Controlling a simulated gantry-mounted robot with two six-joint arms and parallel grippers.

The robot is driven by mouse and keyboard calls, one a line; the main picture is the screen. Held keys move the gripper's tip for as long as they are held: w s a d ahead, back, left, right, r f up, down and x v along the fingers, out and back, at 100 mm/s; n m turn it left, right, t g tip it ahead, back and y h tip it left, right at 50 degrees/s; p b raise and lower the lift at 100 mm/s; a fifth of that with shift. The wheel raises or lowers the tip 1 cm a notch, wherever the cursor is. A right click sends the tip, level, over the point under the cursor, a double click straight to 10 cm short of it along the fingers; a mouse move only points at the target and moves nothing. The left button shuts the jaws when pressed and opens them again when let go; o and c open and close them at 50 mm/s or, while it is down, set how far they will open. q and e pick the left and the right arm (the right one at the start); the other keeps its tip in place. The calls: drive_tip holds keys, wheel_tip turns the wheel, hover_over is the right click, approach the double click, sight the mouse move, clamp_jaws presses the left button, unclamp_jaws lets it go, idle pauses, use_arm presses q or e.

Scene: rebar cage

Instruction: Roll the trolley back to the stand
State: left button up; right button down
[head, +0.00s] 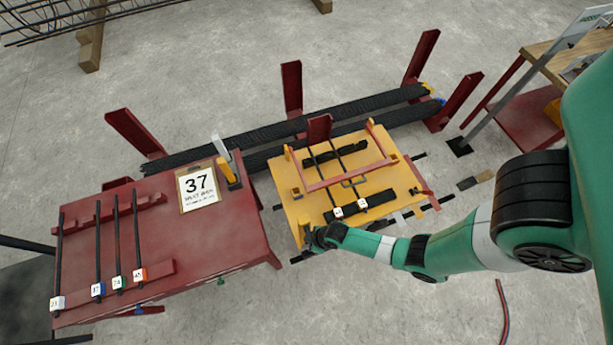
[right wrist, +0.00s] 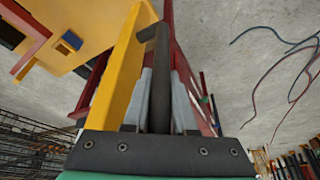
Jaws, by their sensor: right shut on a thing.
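The yellow trolley (head: 290,208) stands at the middle of the head view, right of the red table. It carries a red frame (head: 345,177), dark bars and two small white tags. My right gripper (head: 318,237) is at the trolley's near left corner. In the right wrist view, my right gripper (right wrist: 162,100) is shut on a dark upright handle (right wrist: 158,65), with yellow trolley parts (right wrist: 118,75) beside it. The red table (head: 190,245) holds several tagged bars and a card reading 37 (head: 198,186). Which piece is the stand is unclear. My left gripper is not in view.
Long dark bars (head: 240,138) lie behind the trolley between red posts (head: 292,88). A wooden-topped bench (head: 545,52) stands at the far right. A red hose (head: 503,310) lies on the floor at the lower right. A narrow gap separates trolley and table.

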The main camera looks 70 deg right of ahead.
drive_tip(key=shift+w+r, duration=0.1)
drive_tip(key=shift+w, duration=0.05)
drive_tip(key=c, duration=1.1)
unclamp_jaws()
drive_tip(key=shift+o, duration=0.5)
drive_tip(key=shift+a, duration=0.15)
drive_tip(key=p+v, duration=0.4)
drive_tip(key=v, duration=0.7)
drive_tip(key=shift+r, duration=0.2)
